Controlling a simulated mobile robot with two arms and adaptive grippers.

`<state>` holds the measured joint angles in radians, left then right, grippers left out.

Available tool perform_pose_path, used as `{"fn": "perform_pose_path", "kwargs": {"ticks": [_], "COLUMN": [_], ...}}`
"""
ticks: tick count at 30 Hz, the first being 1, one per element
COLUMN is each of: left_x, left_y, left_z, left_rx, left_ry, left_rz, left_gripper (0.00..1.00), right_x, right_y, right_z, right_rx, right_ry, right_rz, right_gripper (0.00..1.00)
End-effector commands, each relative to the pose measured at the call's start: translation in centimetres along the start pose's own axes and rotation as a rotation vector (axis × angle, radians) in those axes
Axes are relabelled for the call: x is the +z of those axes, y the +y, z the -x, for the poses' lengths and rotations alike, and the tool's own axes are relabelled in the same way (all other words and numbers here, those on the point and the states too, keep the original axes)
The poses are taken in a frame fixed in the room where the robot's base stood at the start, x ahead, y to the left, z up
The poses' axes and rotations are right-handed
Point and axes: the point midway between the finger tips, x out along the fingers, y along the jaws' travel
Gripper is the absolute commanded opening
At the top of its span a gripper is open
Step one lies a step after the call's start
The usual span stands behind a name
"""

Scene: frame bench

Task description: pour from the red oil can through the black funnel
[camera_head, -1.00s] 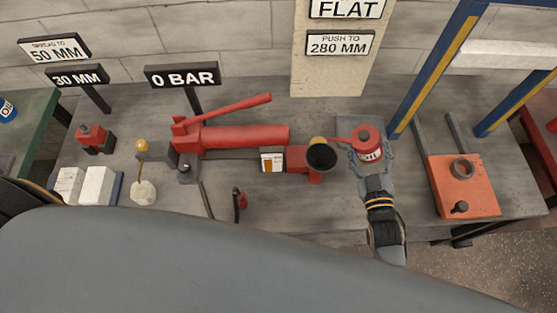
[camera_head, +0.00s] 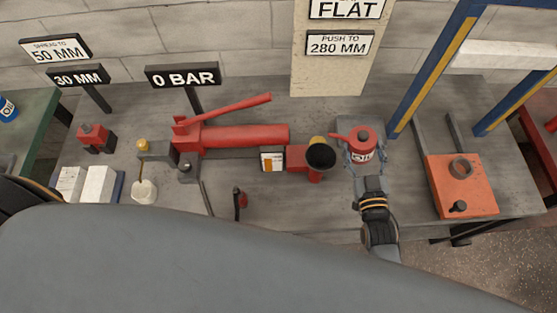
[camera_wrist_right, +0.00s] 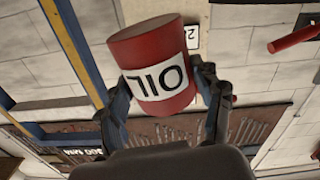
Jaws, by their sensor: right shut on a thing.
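The red oil can (camera_head: 362,140), with a white OIL label and a red spout pointing left, is held in my right gripper (camera_head: 360,160). The gripper's two fingers are shut around its sides; the can also fills the middle of the right wrist view (camera_wrist_right: 155,65). The black funnel (camera_head: 320,157) sits on a red fitting at the end of the red pump, just left of the can. The spout tip is near the funnel's right rim, apparently above it. The can looks close to upright in the head view. My left gripper is not in view.
The red pump (camera_head: 245,136) with its long handle lies left of the funnel. A small white-labelled box (camera_head: 272,160) stands beside it. An orange block (camera_head: 461,185) and a blue press frame (camera_head: 432,70) stand to the right.

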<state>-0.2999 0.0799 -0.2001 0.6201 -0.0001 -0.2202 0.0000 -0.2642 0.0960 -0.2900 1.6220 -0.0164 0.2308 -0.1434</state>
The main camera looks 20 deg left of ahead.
Motion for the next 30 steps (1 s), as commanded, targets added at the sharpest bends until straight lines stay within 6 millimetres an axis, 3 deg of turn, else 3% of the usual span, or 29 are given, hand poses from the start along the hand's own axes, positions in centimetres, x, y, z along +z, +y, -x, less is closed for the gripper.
{"fn": "perform_pose_path", "kwargs": {"ticks": [30], "left_x": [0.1], "left_y": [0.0], "left_z": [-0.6], "left_rx": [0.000], "left_ry": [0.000], "left_rz": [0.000], "left_gripper": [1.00], "right_x": [1.1], "right_y": [-1.2], "right_z": [-0.1], "right_rx": [0.000], "right_ry": [0.004], "right_rz": [-0.175], "right_gripper": [0.14]}}
